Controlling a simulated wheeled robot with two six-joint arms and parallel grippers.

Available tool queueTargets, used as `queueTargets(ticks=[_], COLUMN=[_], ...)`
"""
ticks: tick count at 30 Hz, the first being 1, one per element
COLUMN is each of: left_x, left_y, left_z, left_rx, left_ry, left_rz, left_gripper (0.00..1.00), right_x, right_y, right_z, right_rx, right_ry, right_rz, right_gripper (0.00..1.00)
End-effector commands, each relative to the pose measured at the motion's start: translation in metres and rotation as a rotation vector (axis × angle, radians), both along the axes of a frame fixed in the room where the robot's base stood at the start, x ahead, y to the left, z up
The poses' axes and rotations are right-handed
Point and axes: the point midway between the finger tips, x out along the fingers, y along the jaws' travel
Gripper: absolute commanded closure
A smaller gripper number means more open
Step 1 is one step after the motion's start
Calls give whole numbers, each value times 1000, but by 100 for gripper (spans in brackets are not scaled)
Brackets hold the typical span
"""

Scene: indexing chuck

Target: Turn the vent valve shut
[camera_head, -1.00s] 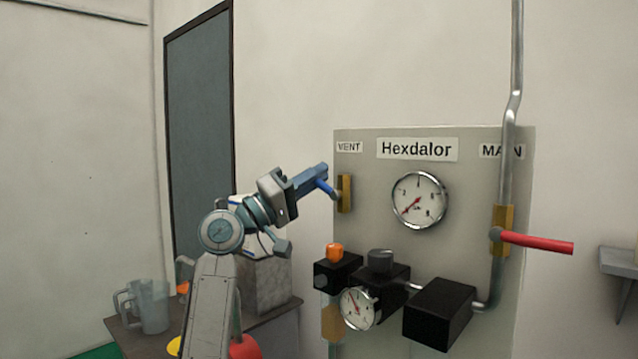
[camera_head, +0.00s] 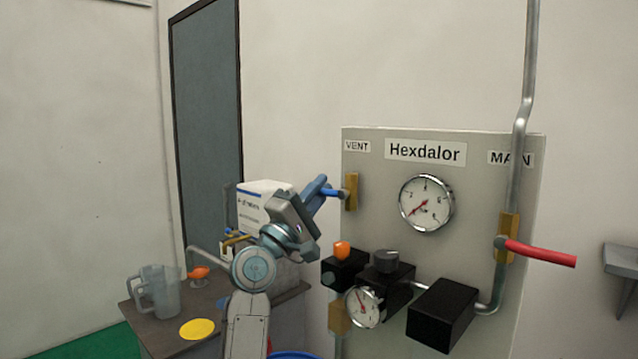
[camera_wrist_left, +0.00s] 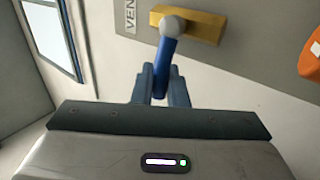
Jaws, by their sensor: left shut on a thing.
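The vent valve has a brass body (camera_head: 352,191) under the VENT label (camera_head: 357,146) on the grey panel. Its blue handle (camera_head: 331,192) points left, away from the pivot, in the head view. My left gripper (camera_head: 322,191) is at the handle's outer end. In the left wrist view the blue handle (camera_wrist_left: 163,65) runs from the round grey pivot (camera_wrist_left: 172,27) down between the fingers of my left gripper (camera_wrist_left: 161,85), which is shut on it. My right gripper is not in view.
The panel (camera_head: 380,250) also carries the MAIN valve's red handle (camera_head: 540,253), a large gauge (camera_head: 426,202), a small gauge (camera_head: 362,307) and an orange knob (camera_head: 341,250). A table (camera_head: 150,322) at left holds a clear jug (camera_head: 157,292) and a white box (camera_head: 262,205).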

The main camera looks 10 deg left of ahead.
Motion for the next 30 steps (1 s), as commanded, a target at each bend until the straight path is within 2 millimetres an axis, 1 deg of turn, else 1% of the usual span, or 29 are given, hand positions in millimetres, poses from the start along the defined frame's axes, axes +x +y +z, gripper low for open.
queueTargets(ticks=[13, 14, 15, 16, 25, 28, 30], left_x=[0, 0, 0, 0, -1, -5, -12], left_y=[0, 0, 0, 0, 1, 4, 10], left_z=[-1, -1, -1, -1, -2, -8, -15], left_rx=[-8, -8, -8, -8, -6, -6, -5], left_ry=[6, 6, 6, 6, 6, 6, 4], left_rz=[0, 0, 0, 0, 0, 0, 3], left_gripper=[100, 83, 75, 69, 69, 69, 69], right_x=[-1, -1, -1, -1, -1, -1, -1], right_y=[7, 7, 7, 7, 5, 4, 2], right_z=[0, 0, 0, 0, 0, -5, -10], right_rx=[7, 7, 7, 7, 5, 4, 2], right_ry=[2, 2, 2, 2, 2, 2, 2], right_rz=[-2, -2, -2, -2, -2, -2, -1], right_gripper=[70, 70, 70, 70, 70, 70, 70])
